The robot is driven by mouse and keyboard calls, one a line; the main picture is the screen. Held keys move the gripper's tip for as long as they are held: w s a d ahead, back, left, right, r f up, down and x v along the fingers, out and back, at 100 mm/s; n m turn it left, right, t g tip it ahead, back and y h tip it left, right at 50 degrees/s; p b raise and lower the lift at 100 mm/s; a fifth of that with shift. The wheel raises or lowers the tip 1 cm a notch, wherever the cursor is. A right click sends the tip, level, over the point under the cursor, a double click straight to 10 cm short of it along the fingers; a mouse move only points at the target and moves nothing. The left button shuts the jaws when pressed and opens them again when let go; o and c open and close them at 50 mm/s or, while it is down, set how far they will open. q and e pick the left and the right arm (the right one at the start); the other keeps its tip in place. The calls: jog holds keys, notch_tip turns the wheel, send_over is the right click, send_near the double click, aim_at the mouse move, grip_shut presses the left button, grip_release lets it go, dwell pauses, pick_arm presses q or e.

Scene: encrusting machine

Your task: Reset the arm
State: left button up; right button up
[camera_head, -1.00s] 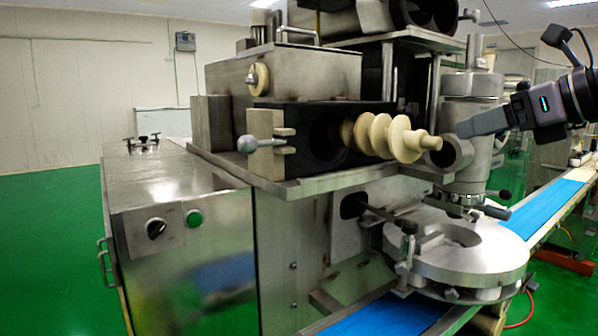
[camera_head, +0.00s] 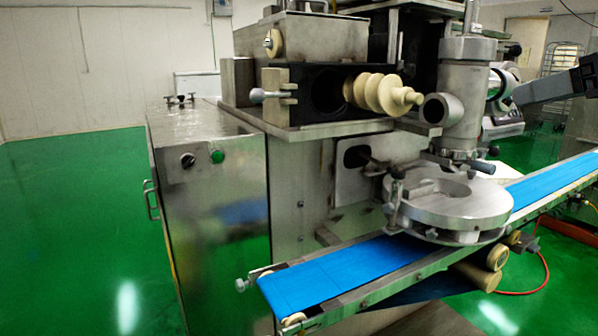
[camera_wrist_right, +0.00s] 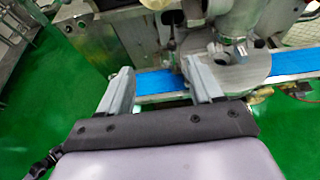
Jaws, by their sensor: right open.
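My right gripper (camera_head: 522,96) shows at the right edge of the head view, to the right of the encrusting machine and apart from it. In the right wrist view, its two grey fingers (camera_wrist_right: 158,68) are spread with nothing between them, above the level of the blue belt. The machine's cream auger screw (camera_head: 385,93) sticks out of the dark housing (camera_head: 315,112), to the left of my right gripper. My left gripper does not show in either view.
The encrusting machine's steel cabinet (camera_head: 212,165) fills the middle left. A round metal turntable (camera_head: 465,212) stands over the blue conveyor belt (camera_head: 330,275), which runs to the right. The green floor (camera_head: 65,225) is clear at the left.

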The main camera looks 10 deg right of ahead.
jog(key=w+a+f+m+y+p, duration=0.35)
jog(key=a+f+y, duration=0.4)
jog(key=a, duration=0.25)
jog(key=w+a+f+m+y+p, duration=0.2)
jog(key=a+f+m+y, duration=0.3)
jog(key=a+f, duration=0.5)
jog(key=s+f+m+t+h+p, duration=0.25)
jog(key=f+m+t+h, duration=0.25)
jog(key=f+m+h, duration=1)
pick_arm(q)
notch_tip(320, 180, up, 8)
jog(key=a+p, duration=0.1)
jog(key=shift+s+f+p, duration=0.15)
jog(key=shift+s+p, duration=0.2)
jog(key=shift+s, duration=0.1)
pick_arm(e)
jog(key=s+a+f+m+g+y, duration=0.1)
jog(key=s+a+f+m+g, duration=0.3)
jog(key=s+f+m, duration=0.9)
jog(key=s+f+g, duration=0.3)
jog(key=f, duration=0.3)
jog(key=shift+s+a+f+g, duration=0.15)
jog(key=shift+s+f+g, duration=0.1)
jog(key=shift+f+g, duration=0.1)
